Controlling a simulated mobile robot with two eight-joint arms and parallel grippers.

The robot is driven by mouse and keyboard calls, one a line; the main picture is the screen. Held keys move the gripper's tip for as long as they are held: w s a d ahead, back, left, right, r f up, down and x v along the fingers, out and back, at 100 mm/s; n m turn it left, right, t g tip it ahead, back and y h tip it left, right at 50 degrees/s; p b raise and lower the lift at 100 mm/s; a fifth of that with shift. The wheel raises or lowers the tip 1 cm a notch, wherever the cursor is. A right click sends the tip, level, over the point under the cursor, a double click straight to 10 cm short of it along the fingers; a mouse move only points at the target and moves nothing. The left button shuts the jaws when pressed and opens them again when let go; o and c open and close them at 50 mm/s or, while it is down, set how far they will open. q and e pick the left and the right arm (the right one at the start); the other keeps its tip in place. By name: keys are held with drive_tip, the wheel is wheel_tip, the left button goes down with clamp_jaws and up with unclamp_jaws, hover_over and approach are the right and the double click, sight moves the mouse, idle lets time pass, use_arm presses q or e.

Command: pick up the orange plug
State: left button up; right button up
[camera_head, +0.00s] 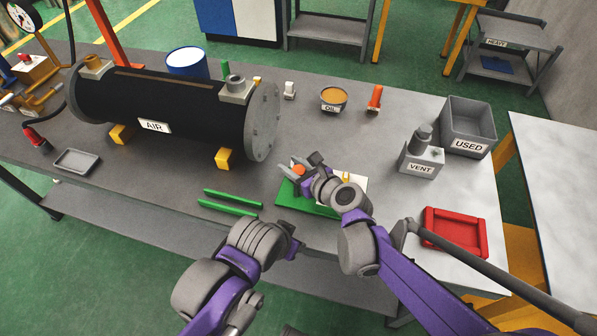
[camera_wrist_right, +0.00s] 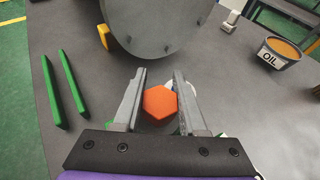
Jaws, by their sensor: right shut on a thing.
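The orange plug (camera_head: 298,171) has a hexagonal head and sits between the fingers of my right gripper (camera_head: 293,169). In the right wrist view the orange plug (camera_wrist_right: 160,102) fills the gap between the two grey fingers of my right gripper (camera_wrist_right: 158,85), which are shut on it. A small white part shows beside it, partly hidden. I cannot tell whether the plug is clear of what lies under it. My left gripper (camera_head: 291,243) is at the front edge of the table, apart from the plug, and its jaws are not clear.
A green board (camera_head: 292,198) lies under my right gripper. The black AIR tank (camera_head: 175,105) stands behind left, with two green rods (camera_head: 230,199) in front. An OIL tin (camera_head: 333,97), a VENT block (camera_head: 421,160), a USED bin (camera_head: 467,127) and a red tray (camera_head: 454,232) lie right.

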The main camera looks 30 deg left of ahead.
clamp_jaws()
drive_tip(key=shift+r, duration=0.1)
wheel_tip(320, 180, up, 10)
drive_tip(key=shift+p, duration=0.3)
